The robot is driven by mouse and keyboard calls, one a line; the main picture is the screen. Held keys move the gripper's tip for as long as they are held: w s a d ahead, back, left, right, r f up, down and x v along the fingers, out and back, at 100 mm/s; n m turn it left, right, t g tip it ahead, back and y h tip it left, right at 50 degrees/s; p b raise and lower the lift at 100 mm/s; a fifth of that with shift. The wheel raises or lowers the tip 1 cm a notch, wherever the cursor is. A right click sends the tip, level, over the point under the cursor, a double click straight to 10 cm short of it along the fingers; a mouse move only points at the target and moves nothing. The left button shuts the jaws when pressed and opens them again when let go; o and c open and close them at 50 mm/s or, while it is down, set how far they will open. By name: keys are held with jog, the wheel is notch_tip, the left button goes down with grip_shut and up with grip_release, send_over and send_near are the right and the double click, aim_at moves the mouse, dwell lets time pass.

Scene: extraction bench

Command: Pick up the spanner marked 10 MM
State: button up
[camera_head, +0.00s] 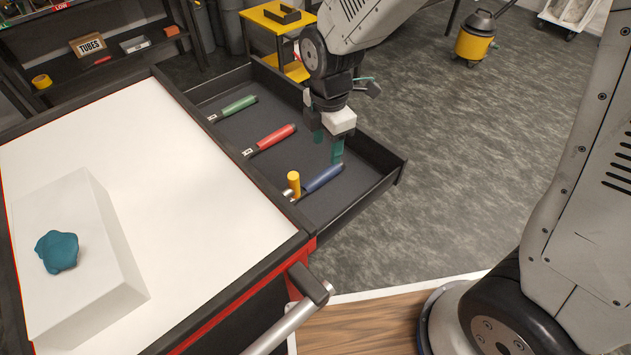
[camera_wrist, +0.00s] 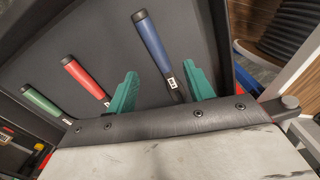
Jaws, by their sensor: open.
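Three tools with coloured handles lie in the open dark drawer: green (camera_head: 238,106), red (camera_head: 275,137) and blue (camera_head: 323,178). In the wrist view the green (camera_wrist: 40,102), red (camera_wrist: 82,77) and blue (camera_wrist: 152,42) handles show with small white labels at one end. I cannot read the labels, so I cannot tell which is 10 MM. My gripper (camera_head: 328,146) is open over the drawer, above and near the blue handle. In the wrist view its green fingers (camera_wrist: 160,84) stand on either side of the blue tool's labelled end, holding nothing. The tools' heads are hidden there.
A yellow cylinder (camera_head: 294,183) stands upright beside the blue tool's labelled end. The drawer's dark walls (camera_head: 355,205) surround the tools. The white bench top (camera_head: 190,190) at left carries a white block (camera_head: 110,270) with a teal lump (camera_head: 57,251) on it.

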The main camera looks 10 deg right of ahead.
aim_at(316, 179)
jog(key=f, duration=0.1)
jog(key=a+f+n, duration=0.2)
jog(key=shift+w+a+f, duration=0.25)
jog(key=shift+w+f, duration=0.05)
jog(key=f, duration=0.7)
jog(key=shift+s+d+f, duration=0.1)
jog(key=shift+s+f, duration=0.2)
jog(key=shift+s, duration=0.1)
grip_shut()
